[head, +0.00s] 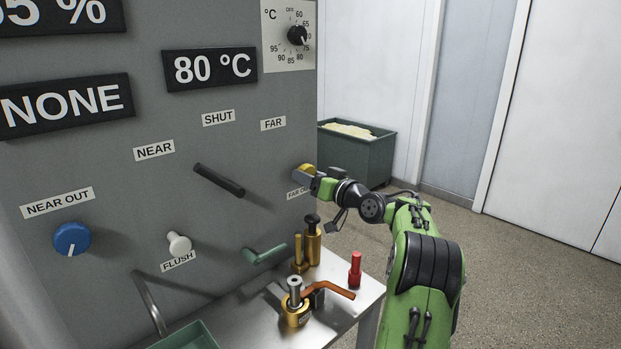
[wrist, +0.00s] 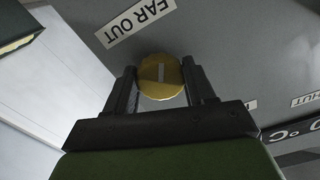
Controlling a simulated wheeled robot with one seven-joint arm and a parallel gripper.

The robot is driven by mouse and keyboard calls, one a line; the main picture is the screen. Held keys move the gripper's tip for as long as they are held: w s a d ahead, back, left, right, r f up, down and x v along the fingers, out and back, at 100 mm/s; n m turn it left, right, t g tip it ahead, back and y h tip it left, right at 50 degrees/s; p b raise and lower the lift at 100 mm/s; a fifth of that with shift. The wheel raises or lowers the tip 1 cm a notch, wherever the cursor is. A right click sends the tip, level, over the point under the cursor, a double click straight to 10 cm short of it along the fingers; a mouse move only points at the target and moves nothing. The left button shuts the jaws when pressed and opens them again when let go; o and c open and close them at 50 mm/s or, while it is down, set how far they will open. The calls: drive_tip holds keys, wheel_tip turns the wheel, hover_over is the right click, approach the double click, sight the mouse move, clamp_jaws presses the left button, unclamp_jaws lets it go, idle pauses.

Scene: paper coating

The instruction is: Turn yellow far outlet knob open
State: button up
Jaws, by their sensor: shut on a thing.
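The yellow far outlet knob (head: 304,170) is on the grey panel at its right side, partly hidden by my gripper in the head view. In the wrist view the knob (wrist: 160,77) sits between the two dark fingers, with a pale pointer line on its face. My gripper (wrist: 160,88) is shut on the knob, a finger on each side. The FAR OUT label (wrist: 136,22) is just above the knob in the wrist view. In the head view my gripper (head: 315,180) reaches the panel from the right.
A blue NEAR OUT knob (head: 72,239), a white flush knob (head: 179,243) and a black lever (head: 219,180) are on the panel. Below my arm, a metal shelf (head: 345,275) holds brass fittings and a red-capped item (head: 355,269). A green bin (head: 360,155) stands behind.

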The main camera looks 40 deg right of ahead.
drive_tip(key=shift+f, duration=0.1)
drive_tip(key=o, duration=1)
drive_tip(key=shift+o, duration=0.2)
drive_tip(key=s+p, duration=0.1)
drive_tip(key=s, duration=1.4)
drive_tip(key=shift+s+d, duration=0.2)
drive_tip(key=shift+s, duration=0.15)
